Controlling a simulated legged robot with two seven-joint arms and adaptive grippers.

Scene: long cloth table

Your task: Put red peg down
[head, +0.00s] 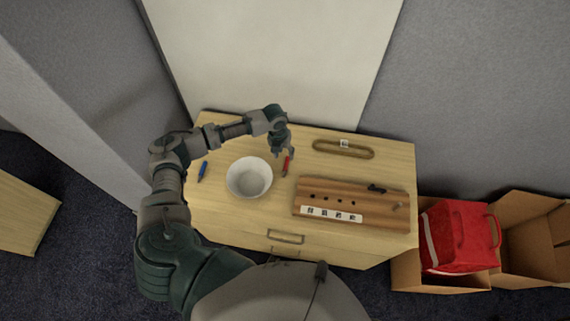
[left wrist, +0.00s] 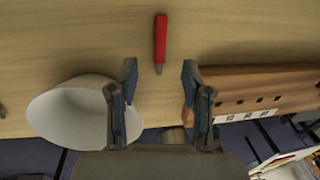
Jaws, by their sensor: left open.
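The red peg (head: 287,166) lies on the wooden tabletop between the white bowl and the brown peg board. It also shows in the left wrist view (left wrist: 160,40), ahead of the fingertips and apart from them. My left gripper (head: 283,152) is open and empty above the tabletop, close to the peg in the head view. Its two fingers (left wrist: 160,75) stand wide apart in the left wrist view. The brown board (head: 348,190) has a row of dark holes and a white label strip. My right gripper is not in view.
A white bowl (head: 249,178) stands left of the peg. A blue peg (head: 202,171) lies at the far left of the table. A wooden oval handle (head: 343,149) lies behind the board. Boxes with a red bag (head: 459,236) stand right of the table.

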